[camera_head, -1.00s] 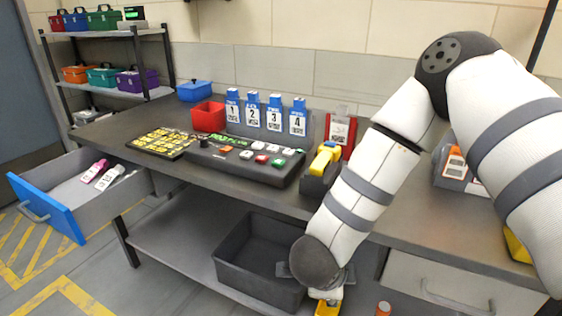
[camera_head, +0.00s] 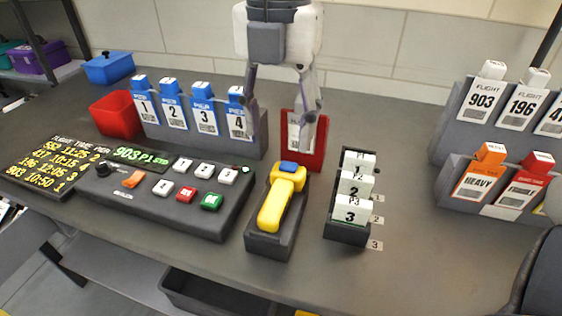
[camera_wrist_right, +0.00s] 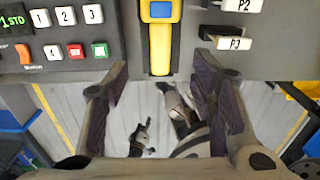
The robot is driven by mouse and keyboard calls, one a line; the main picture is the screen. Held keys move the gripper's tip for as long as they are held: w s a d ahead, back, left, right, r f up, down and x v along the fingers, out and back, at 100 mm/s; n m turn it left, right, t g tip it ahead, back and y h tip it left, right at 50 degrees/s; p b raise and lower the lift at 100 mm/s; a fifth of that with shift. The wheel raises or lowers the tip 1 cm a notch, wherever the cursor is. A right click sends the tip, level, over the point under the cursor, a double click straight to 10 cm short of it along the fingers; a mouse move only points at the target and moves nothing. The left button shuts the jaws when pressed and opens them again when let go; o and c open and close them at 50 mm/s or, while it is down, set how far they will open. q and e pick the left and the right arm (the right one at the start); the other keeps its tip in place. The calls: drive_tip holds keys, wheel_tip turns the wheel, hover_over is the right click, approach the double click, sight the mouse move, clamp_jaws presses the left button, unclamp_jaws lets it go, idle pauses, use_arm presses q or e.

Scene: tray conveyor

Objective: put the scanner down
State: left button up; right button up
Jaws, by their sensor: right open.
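The yellow scanner (camera_head: 276,205) with a blue patch on its head lies in a dark cradle (camera_head: 262,246) at the middle of the table. My right gripper (camera_head: 281,128) hangs from the top of the head view, open and empty, in the picture above the scanner. Its two fingers are spread wide. In the right wrist view the scanner (camera_wrist_right: 160,42) shows at the top, in line with the gap between the open fingers (camera_wrist_right: 163,78), and clear of them. I cannot make out my left gripper in either view.
A button console (camera_head: 178,205) stands left of the cradle. A rack of numbered white tags (camera_head: 347,231) stands close on its right. A red holder (camera_head: 317,160) and blue pier tags (camera_head: 205,118) stand behind.

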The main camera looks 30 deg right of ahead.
drive_tip(key=b, duration=0.1)
hover_over(280, 190)
drive_tip(key=f, duration=0.5)
drive_tip(key=shift+s+a+f, duration=0.3)
drive_tip(key=shift+s+f, duration=0.05)
drive_tip(key=shift+s, duration=0.05)
drive_tip(key=f, duration=0.1)
drive_tip(key=f+b, duration=0.1)
drive_tip(key=f, duration=0.3)
drive_tip(key=shift+w+d+f+b, duration=0.2)
drive_tip(key=shift+w+d+b, duration=0.1)
drive_tip(key=shift+w, duration=0.05)
drive_tip(key=shift+w+f, duration=0.1)
drive_tip(key=shift+f, duration=0.3)
use_arm(q)
drive_tip(key=shift+g, duration=0.8)
drive_tip(key=s+f, duration=0.1)
drive_tip(key=s, duration=0.1)
drive_tip(key=s+f, duration=0.2)
drive_tip(key=shift+s+a+f, duration=0.15)
drive_tip(key=shift+a+f, duration=0.05)
drive_tip(key=shift+f, duration=0.05)
use_arm(e)
drive_tip(key=shift+r, duration=0.1)
drive_tip(key=shift+c, duration=0.3)
clamp_jaws()
